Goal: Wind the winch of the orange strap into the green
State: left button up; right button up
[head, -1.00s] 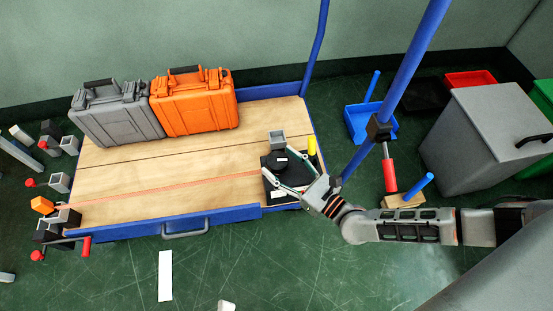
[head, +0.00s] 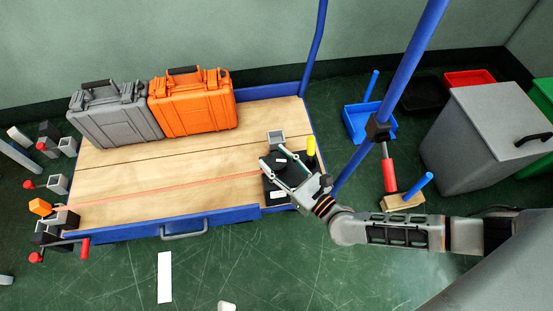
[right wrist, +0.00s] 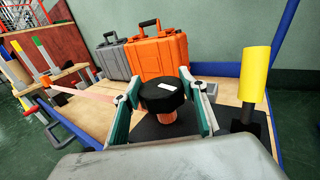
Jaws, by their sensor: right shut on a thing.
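The orange strap (head: 180,187) runs as a thin pale line across the wooden deck to the winch at its right end; it also shows in the right wrist view (right wrist: 90,94). The winch's black knob (right wrist: 162,97) has a white mark on top and an orange spool (right wrist: 168,122) beneath. My right gripper (head: 272,163) is shut on the knob, one finger on each side, as the right wrist view (right wrist: 163,100) shows. In the head view the fingers partly cover the knob. Red, yellow and green (right wrist: 40,48) marked pieces stand at the left of the wrist view. My left gripper is not seen.
A yellow-topped post (right wrist: 256,75) stands close to the right of the gripper. Grey (head: 114,117) and orange (head: 193,104) cases stand at the deck's back. A blue upright (head: 408,70) rises near my right arm.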

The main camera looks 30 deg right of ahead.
aim_at(276, 160)
jog(key=m+h, duration=0.2)
jog(key=h, duration=0.1)
jog(key=shift+a+t+h, duration=0.15)
jog(key=shift+t+h, duration=0.15)
jog(key=shift+h, duration=0.1)
jog(key=shift+m+h, duration=0.8)
jog(key=shift+h, duration=0.1)
jog(key=o, duration=1.1)
jog(key=shift+o, duration=0.2)
notch_tip(276, 160, up, 10)
jog(key=shift+r, duration=0.1)
